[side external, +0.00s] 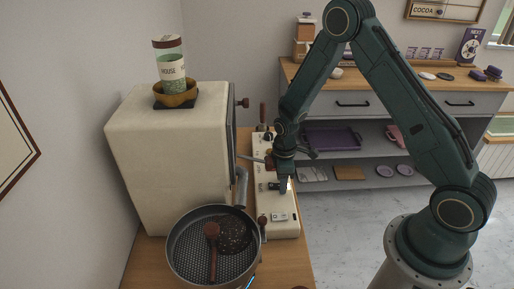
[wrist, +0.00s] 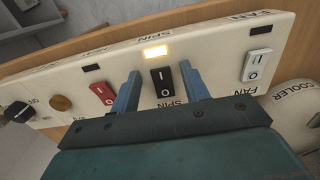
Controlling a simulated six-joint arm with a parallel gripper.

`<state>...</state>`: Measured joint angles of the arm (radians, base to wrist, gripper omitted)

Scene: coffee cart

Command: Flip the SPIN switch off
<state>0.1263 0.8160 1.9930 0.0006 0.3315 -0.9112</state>
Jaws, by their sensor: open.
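The cream switch panel (side external: 285,229) stands on the wooden counter in the side external view. In the wrist view the panel (wrist: 212,49) fills the upper middle. The black SPIN rocker switch (wrist: 162,81) lies between my fingers, with a lit yellow lamp (wrist: 156,51) above it. Its exact tilt is hard to tell. My gripper (wrist: 162,70) is open, with one blue finger on each side of the switch in the picture. Contact cannot be told. In the side view my gripper (side external: 283,185) points down at the panel.
Beside SPIN are a red switch (wrist: 102,93) and a white FAN switch (wrist: 257,65). A rounded cooler housing (wrist: 294,98) is at the right. A cream box-shaped machine (side external: 165,150) and a pan (side external: 182,262) with a wooden spoon stand left of the panel.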

